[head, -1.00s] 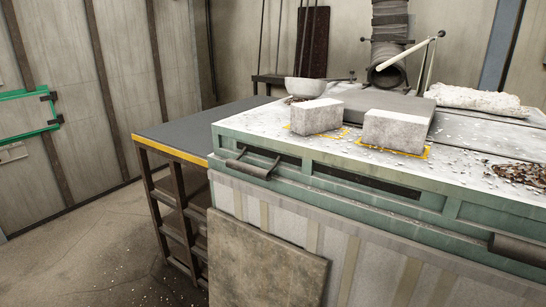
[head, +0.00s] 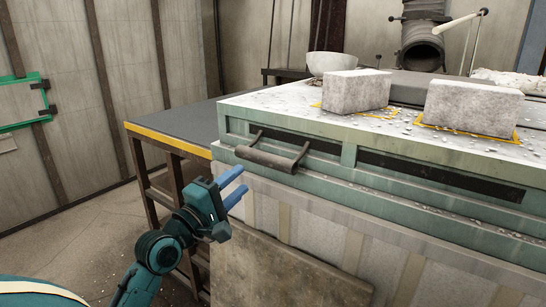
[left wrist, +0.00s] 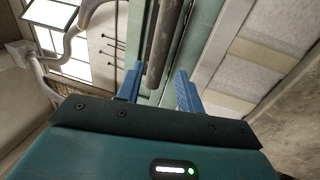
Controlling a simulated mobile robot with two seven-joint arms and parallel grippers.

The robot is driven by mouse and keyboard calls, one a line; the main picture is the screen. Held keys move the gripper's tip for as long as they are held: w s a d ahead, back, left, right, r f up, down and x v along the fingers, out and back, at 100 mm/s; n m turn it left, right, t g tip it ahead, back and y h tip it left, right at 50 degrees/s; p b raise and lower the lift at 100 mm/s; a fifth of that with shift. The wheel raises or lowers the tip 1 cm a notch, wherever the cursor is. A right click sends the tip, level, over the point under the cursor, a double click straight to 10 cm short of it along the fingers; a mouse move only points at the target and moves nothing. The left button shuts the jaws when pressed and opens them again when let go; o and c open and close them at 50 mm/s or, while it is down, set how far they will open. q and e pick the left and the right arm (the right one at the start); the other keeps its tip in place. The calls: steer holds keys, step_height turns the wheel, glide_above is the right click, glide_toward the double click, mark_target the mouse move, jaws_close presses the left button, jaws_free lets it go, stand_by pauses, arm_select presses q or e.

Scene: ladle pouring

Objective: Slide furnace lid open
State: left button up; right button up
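The furnace (head: 300,210) fills the right of the head view, with a green metal frame (head: 360,187) around its top. A dark bar handle (head: 268,160) sticks out from the frame's front near the left corner. Which part slides as the lid I cannot tell. My left gripper (head: 245,179) is open and empty, below and left of the handle, with a gap between. In the left wrist view a dark bar (left wrist: 161,45), apparently the handle, lies ahead of and roughly between the open fingers (left wrist: 160,86). My right gripper is not in view.
Two pale blocks (head: 357,92) (head: 472,107) stand on yellow outlines on the furnace top. A white bowl (head: 335,63) sits behind. A dark table (head: 180,124) with a yellow edge adjoins the left. A stone slab (head: 290,265) leans on the front. Floor at left is open.

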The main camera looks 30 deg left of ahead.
mark_target(270, 155)
arm_select(q)
steer(key=x, duration=1.2)
steer(key=shift+w+p, duration=0.25)
steer(key=shift+p, duration=0.05)
steer(key=shift+d, duration=0.1)
jaws_close()
